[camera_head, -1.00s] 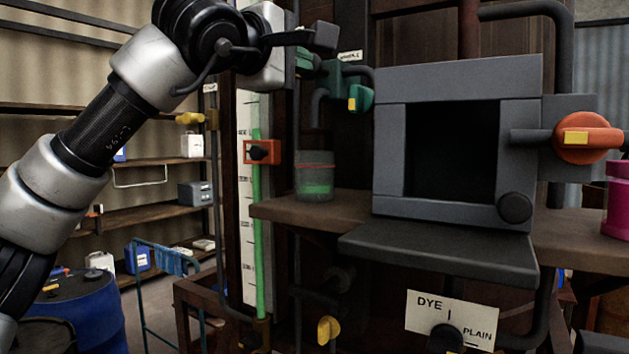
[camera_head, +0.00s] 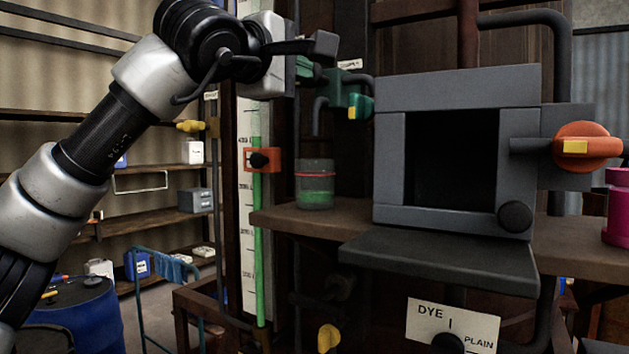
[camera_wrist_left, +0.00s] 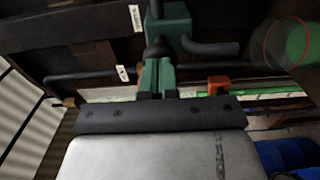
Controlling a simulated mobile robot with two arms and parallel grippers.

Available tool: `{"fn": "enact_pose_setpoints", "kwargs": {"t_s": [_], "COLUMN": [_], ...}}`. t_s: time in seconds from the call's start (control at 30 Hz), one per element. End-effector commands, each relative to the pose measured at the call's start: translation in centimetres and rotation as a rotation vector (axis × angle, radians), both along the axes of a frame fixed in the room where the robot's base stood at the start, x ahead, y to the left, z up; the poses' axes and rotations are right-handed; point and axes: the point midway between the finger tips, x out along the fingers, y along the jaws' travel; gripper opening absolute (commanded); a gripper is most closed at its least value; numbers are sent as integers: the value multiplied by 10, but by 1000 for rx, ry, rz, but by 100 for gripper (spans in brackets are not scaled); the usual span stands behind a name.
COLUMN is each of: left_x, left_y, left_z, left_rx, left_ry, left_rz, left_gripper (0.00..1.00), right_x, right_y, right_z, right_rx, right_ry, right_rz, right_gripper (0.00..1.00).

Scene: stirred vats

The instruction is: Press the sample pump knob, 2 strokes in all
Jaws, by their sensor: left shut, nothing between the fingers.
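The sample pump (camera_head: 338,92) is a green body with a grey down-turned spout, mounted on the dark frame left of the grey box. In the left wrist view its green block (camera_wrist_left: 172,24) has a dark rounded knob (camera_wrist_left: 158,48) facing me. My left gripper (camera_wrist_left: 157,66) is shut and empty, its green fingertips at the knob, seemingly touching it. In the head view the left gripper (camera_head: 309,70) is partly hidden behind my wrist. My right gripper is not in view.
The grey box (camera_head: 455,83) with a dark opening stands right of the pump. An orange-handled valve (camera_head: 587,146) sits beside it. A brown shelf (camera_head: 290,219) carries the jar. A tall sight gauge (camera_head: 257,220) with green liquid stands on the left.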

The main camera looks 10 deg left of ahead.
Motion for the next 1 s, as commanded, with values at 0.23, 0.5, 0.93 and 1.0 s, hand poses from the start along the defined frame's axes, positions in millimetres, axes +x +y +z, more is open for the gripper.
{"fn": "enact_pose_setpoints", "kwargs": {"t_s": [0.23, 0.5, 0.93, 1.0], "left_x": [10, 20, 26, 24], "left_y": [-4, -7, -9, -8], "left_z": [1, 1, 0, -1], "left_rx": [0, 0, 0, 0], "left_ry": [1, 1, 0, 0], "left_rz": [0, 1, 1, 1], "left_gripper": [0, 0, 0, 0], "right_x": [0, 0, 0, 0], "right_y": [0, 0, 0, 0], "right_z": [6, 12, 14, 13], "right_rx": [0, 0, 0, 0], "right_ry": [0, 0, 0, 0], "right_rz": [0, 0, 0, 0], "right_gripper": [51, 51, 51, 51]}}
